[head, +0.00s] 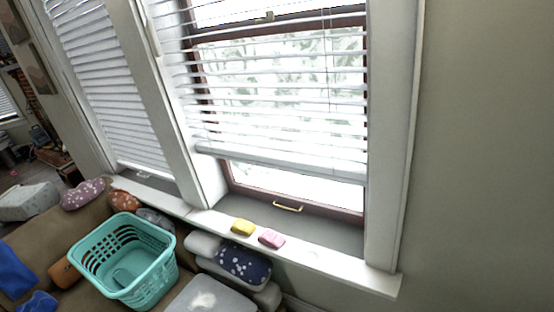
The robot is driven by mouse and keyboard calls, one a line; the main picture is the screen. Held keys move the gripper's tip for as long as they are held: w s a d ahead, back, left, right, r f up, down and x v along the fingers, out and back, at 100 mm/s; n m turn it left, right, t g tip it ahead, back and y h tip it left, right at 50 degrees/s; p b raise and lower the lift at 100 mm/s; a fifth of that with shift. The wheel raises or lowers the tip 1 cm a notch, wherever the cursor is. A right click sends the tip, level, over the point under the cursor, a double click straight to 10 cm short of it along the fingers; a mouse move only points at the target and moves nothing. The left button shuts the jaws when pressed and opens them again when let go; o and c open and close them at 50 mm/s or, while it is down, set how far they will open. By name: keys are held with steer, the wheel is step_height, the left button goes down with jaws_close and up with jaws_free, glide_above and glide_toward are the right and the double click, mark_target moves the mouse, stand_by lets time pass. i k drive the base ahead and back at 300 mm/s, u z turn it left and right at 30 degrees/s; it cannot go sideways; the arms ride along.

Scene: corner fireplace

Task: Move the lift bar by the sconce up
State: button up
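A brass lift bar (288,206) is fixed low on the dark red-brown window sash (315,208), just above the grey sill. The sash looks closed, with its bottom rail down at the sill. White slatted blinds (270,110) hang over the window, and their bottom rail (285,162) is above the lift bar, with a bright strip of glass between. A second window on the left has blinds (105,90) lowered almost to its sill. I see no sconce in this view. My gripper is not in view.
A yellow block (243,227) and a pink block (271,239) sit on the white ledge (330,265) below the window. A teal basket (125,258), cushions (243,264) and a brown sofa (70,232) are below left. A bare wall (485,150) fills the right.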

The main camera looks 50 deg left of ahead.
mark_target(340, 179)
steer(key=u, duration=0.4)
steer(key=i, duration=1.15)
steer(key=u, duration=0.85)
steer(key=i, duration=0.4)
steer(key=u, duration=0.3)
steer(key=k, duration=0.55)
steer(key=u, duration=0.2)
steer(key=i, duration=0.55)
steer(key=z, duration=0.15)
